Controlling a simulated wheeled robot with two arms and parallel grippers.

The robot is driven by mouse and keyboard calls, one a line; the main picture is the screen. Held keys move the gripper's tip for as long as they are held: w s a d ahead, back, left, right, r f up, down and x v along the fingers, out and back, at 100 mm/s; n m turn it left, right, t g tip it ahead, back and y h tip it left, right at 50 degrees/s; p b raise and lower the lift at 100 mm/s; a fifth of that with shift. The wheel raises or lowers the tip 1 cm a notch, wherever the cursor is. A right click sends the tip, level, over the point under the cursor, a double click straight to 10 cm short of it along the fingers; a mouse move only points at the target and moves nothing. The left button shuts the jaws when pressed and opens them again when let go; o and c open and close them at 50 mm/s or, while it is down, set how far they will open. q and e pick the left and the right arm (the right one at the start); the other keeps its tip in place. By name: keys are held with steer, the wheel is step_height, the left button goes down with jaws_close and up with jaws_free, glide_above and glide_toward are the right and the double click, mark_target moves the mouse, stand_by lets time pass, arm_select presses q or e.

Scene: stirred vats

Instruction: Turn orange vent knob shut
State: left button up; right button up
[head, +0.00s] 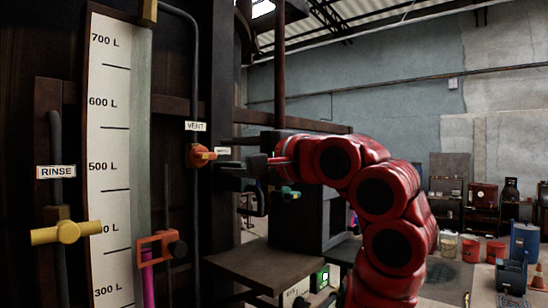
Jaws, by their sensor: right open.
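The orange vent knob (200,156) sits on a thin dark pipe on the front of the tall vat, just below a white VENT label (195,127). My red right arm comes in from the right, and its dark right gripper (232,162) points left at about the knob's height. The gripper is open, and its fingertips lie a little to the right of the knob. I see no contact, but the depth between them is hard to judge. My left gripper does not show.
A level scale (108,150) stands left of the vent pipe. A yellow rinse handle (67,232) and an orange clamp (160,246) stick out lower down. A green valve (290,192) shows below my right gripper. A brown shelf (275,268) juts out underneath.

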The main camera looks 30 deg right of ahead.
steer(key=p+v, duration=0.1)
steer(key=v, duration=1)
steer(key=shift+s+d, duration=0.15)
steer(key=shift+s, duration=0.25)
